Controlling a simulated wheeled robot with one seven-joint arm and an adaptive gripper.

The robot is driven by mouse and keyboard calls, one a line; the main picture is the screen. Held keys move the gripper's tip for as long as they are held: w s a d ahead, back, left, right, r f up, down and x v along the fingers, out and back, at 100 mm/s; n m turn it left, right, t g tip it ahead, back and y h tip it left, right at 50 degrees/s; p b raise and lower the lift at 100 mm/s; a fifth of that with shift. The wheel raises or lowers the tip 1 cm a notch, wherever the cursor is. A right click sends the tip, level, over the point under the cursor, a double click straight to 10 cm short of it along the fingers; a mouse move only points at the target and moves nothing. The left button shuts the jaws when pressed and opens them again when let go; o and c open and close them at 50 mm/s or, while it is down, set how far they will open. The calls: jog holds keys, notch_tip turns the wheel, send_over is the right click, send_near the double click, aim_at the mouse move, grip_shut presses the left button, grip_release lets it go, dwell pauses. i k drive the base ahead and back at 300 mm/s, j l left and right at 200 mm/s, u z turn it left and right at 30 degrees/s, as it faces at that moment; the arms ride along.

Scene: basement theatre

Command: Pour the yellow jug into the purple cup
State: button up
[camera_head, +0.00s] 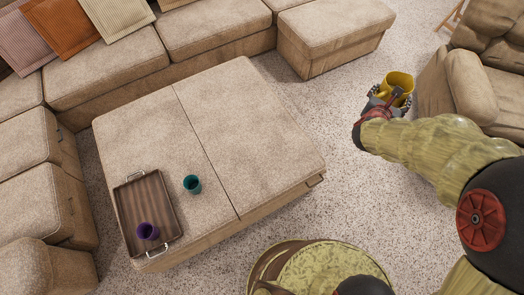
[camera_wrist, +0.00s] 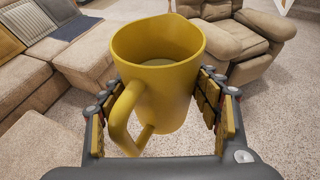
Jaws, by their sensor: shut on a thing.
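The yellow jug (camera_head: 396,84) is held in my gripper (camera_head: 385,98), out over the carpet to the right of the ottoman. In the wrist view the yellow jug (camera_wrist: 160,70) stands roughly upright between the two fingers of my gripper (camera_wrist: 165,110), its handle toward the camera and its open mouth visible. Its contents are not clear. The purple cup (camera_head: 147,232) stands upright in a brown tray (camera_head: 128,186) on the left part of the ottoman, far from my gripper. The purple cup is not visible in the wrist view.
A teal cup (camera_head: 192,184) stands on the ottoman (camera_head: 240,120), right of the tray and close to the purple cup. A sectional sofa (camera_head: 110,72) runs along the left and back. An armchair (camera_head: 465,95) is near the jug at right. Carpet (camera_head: 330,140) between is clear.

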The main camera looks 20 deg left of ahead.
aim_at(146, 230)
jog(key=k+j+u, duration=0.15)
jog(key=u, duration=1.6)
